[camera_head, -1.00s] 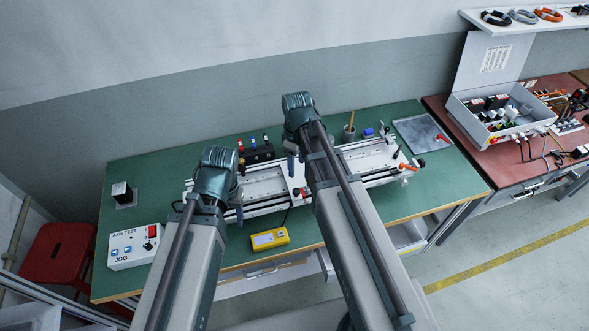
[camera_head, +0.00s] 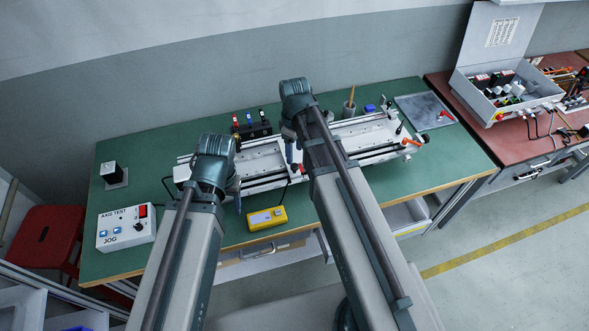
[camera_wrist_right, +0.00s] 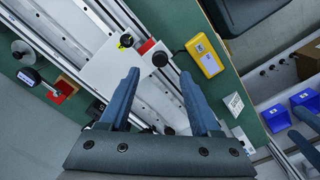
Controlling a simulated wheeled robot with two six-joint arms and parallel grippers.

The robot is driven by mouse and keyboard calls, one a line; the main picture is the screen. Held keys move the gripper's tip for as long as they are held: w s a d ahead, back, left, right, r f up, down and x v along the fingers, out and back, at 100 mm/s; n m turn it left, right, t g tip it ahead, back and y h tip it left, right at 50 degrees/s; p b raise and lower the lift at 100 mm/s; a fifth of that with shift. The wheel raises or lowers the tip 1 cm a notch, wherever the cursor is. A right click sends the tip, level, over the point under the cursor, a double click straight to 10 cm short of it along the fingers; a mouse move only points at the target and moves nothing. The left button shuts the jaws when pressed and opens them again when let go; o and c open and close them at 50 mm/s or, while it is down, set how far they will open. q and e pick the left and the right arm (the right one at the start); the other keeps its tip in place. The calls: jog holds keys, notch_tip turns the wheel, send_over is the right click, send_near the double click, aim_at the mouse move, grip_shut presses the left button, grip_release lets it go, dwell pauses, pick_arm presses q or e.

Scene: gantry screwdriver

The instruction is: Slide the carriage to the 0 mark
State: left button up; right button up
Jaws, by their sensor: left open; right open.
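The carriage (camera_wrist_right: 122,58) is a white plate across the pale rails, with a black knob, a red patch and a yellow label. The gantry rail unit (camera_head: 262,182) lies along the green bench. My left gripper (camera_head: 238,203) is open near the rail's left part, mostly hidden by its wrist. I cannot read the 0 mark.
A yellow meter (camera_head: 266,218) lies in front of the rail. An AXIS TEST box (camera_head: 126,229) stands at the bench's left front. Several coloured-top items in a black holder (camera_head: 252,130) stand behind the rail. The orange-red handle (camera_head: 411,142) is at its right end.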

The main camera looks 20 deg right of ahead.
aim_at(294, 166)
notch_tip(294, 166, down, 6)
jog(key=b, duration=0.5)
jog(key=shift+f, duration=0.25)
jog(key=shift+c, duration=0.3)
grip_shut()
dwell(0.8)
